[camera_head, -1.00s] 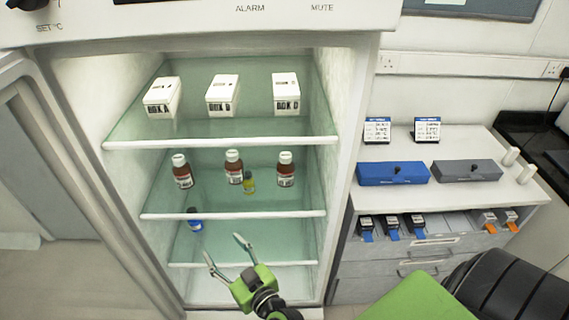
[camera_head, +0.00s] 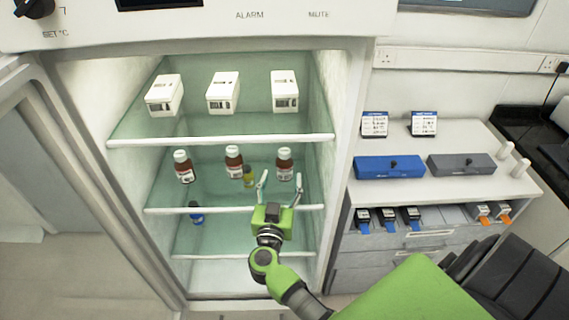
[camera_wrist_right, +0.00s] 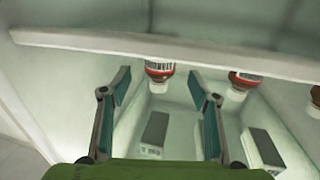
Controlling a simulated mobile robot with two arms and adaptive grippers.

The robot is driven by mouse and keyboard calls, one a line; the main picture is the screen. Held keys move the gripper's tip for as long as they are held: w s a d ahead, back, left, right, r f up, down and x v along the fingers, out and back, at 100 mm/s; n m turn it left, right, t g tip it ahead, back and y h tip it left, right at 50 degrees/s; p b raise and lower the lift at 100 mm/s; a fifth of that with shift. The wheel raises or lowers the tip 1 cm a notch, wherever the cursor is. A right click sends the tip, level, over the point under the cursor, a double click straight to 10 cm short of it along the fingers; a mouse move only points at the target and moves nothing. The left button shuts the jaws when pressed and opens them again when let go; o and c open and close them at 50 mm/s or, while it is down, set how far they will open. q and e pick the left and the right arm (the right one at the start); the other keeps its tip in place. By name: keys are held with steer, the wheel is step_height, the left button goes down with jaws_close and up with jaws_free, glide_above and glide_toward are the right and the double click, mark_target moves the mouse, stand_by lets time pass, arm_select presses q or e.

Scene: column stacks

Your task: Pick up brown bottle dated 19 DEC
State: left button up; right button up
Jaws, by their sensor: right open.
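Three brown bottles with white caps and labels stand on the fridge's middle shelf in the head view: a left one (camera_head: 183,167), a middle one (camera_head: 234,162) and a right one (camera_head: 285,164). Their dates are too small to read. My right gripper (camera_head: 281,180) is open and empty in front of the right bottle. In the wrist view, which looks upside down, that bottle (camera_wrist_right: 159,71) shows between and beyond the open fingers (camera_wrist_right: 158,76), with its label partly visible. I see no contact. My left gripper is not in view.
A blue-capped bottle (camera_head: 197,214) is on the shelf below. White boxes (camera_head: 223,93) stand on the top shelf. Shelf front edges (camera_head: 220,141) and the fridge's right wall (camera_head: 335,130) bound the space.

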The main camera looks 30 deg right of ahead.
mark_target(283, 170)
steer(key=shift+x, duration=1)
steer(key=p+x, duration=0.1)
steer(key=x, duration=0.3)
steer(key=shift+w+d, duration=0.25)
steer(key=shift+w+d+f, duration=0.1)
steer(key=shift+w+d, duration=0.1)
steer(key=shift+w, duration=0.05)
steer(key=shift+s, duration=0.1)
steer(key=shift+c, duration=1.2)
steer(key=c, duration=1.1)
